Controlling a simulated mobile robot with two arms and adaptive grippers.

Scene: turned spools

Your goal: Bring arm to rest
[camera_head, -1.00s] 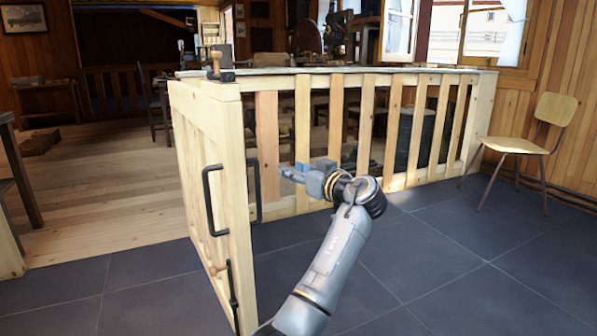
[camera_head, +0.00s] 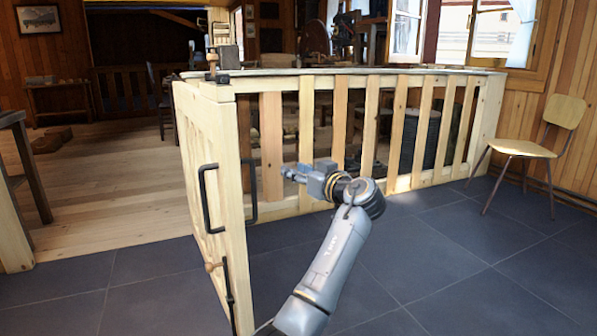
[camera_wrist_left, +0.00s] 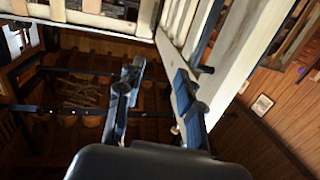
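My left arm (camera_head: 335,258) reaches up from the bottom middle of the head view, bent at the wrist. My left gripper (camera_head: 289,172) points left, in front of the slatted wooden fence and to the right of the open gate. In the left wrist view the two fingers of the left gripper (camera_wrist_left: 155,95) stand apart with nothing between them, so it is open and empty. The pale wooden gate (camera_head: 213,190) with its dark handles (camera_head: 207,200) stands swung toward me. It also shows beside the fingers in the left wrist view (camera_wrist_left: 245,50). My right gripper is not in view.
The slatted fence (camera_head: 397,135) runs behind my gripper to the right. A wooden chair (camera_head: 525,147) stands at the right. Dark floor tiles (camera_head: 455,250) are clear at the right front. Left of the gate, the plank floor (camera_head: 110,195) is open.

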